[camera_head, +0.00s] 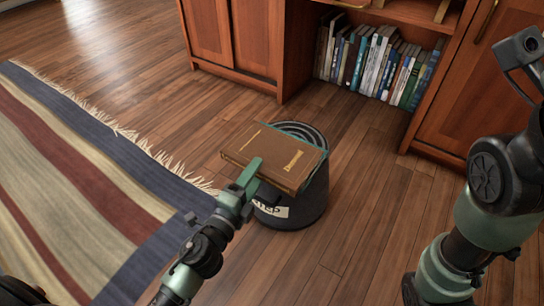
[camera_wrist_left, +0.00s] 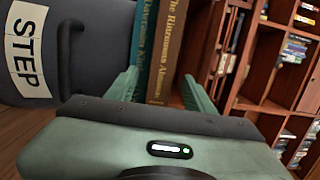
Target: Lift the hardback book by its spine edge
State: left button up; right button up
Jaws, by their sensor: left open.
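The brown hardback book (camera_head: 275,152) with gold lettering lies flat on top of a teal book (camera_head: 315,172), on a round dark step stool (camera_head: 298,212). My left gripper (camera_head: 250,180) is at the near edge of the brown book in the head view. In the left wrist view, my open left gripper (camera_wrist_left: 160,88) has one finger on each side of the two spines, the brown spine (camera_wrist_left: 167,50) and the teal spine (camera_wrist_left: 144,45). I cannot tell whether the fingers touch them. My right gripper is out of view; only its arm shows at the right.
A wooden cabinet (camera_head: 232,35) with a low shelf of upright books (camera_head: 375,62) stands behind the stool. A striped fringed rug (camera_head: 80,185) lies at the left. The wooden floor right of the stool is clear up to my right arm.

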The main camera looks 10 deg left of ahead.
pick_arm(q)
jog(key=shift+w+d, duration=0.1)
jog(key=shift+w, duration=0.35)
grip_shut()
dwell(1.1)
jog(key=shift+r, duration=0.1)
